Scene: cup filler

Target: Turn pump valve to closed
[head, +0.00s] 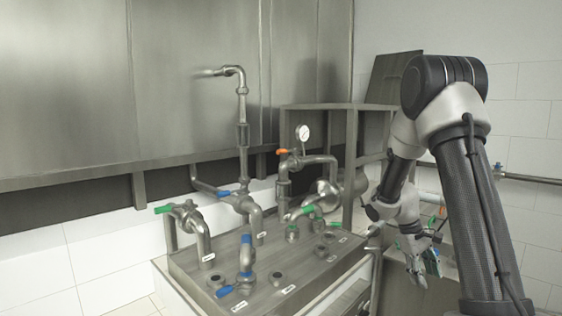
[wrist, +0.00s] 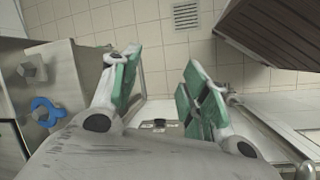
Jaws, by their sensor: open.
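Several valves with coloured handles sit on a steel pipe bench (head: 215,268) in the head view. They include a green handle (head: 176,208) at left, a blue handle (head: 225,291) at the front, an orange handle (head: 283,151) near the gauge, and a green handle (head: 298,213) at right. The small labels are unreadable, so I cannot tell which one is the pump valve. My gripper (head: 425,258) hangs to the right of the bench, apart from all the handles. In the wrist view my gripper (wrist: 158,85) is open and empty, its green pads spread. A blue handle (wrist: 46,111) shows at left there.
A round pressure gauge (head: 303,132) and a tall bent pipe (head: 242,110) rise from the bench. A large steel tank (head: 70,90) stands behind. A dark slatted panel (wrist: 275,35) is at upper right.

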